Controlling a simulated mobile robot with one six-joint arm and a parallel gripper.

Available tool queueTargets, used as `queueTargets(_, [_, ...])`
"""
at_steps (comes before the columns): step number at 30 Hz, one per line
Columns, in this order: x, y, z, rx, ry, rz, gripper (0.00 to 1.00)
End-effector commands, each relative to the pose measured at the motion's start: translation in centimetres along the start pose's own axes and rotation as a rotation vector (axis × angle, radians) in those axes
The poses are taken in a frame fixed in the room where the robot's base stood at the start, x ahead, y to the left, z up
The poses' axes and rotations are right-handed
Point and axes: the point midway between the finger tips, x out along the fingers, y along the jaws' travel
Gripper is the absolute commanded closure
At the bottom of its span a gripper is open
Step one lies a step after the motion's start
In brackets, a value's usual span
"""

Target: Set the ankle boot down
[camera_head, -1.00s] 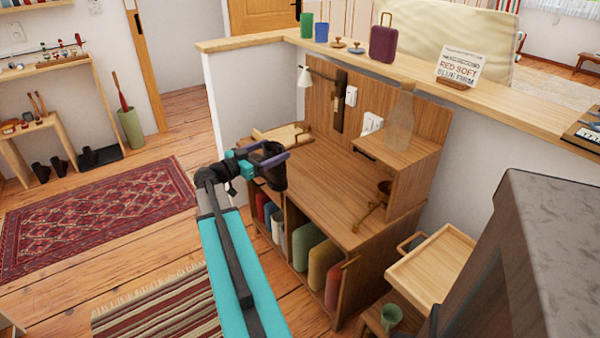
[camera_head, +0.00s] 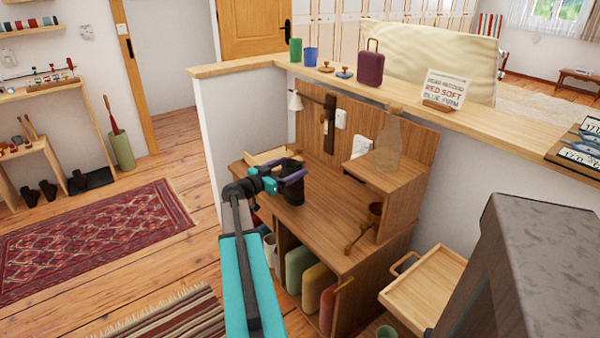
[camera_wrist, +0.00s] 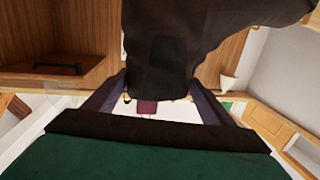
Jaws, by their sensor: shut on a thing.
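The dark ankle boot (camera_head: 292,190) is held in my gripper (camera_head: 289,173) over the left part of the wooden desk (camera_head: 325,215). My gripper is shut on it near its top. The boot hangs roughly upright. I cannot tell whether its sole touches the desk top. In the wrist view the boot (camera_wrist: 175,45) fills the upper middle, between the two purple-grey fingers, and hides much of what lies behind it.
A wooden tray (camera_head: 268,157) lies at the desk's back left. A raised shelf (camera_head: 400,178) with a glass bottle (camera_head: 389,145) and a brass-coloured holder (camera_head: 362,228) stand to the right. The desk's middle is clear. A ledge (camera_head: 420,103) with small items runs behind.

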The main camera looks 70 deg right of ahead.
Motion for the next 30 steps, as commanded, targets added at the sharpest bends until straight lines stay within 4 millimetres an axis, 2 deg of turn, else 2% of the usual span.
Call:
queueTargets(4, [2.6,0.4,-0.1,0.000,0.003,0.003,0.84])
queueTargets(10, [4.4,0.8,0.0,0.001,0.002,0.001,0.84])
queueTargets(23, [4.6,0.8,0.2,0.001,0.002,0.000,0.84])
queueTargets(30, [4.7,0.8,1.9,-0.001,0.002,0.000,0.84])
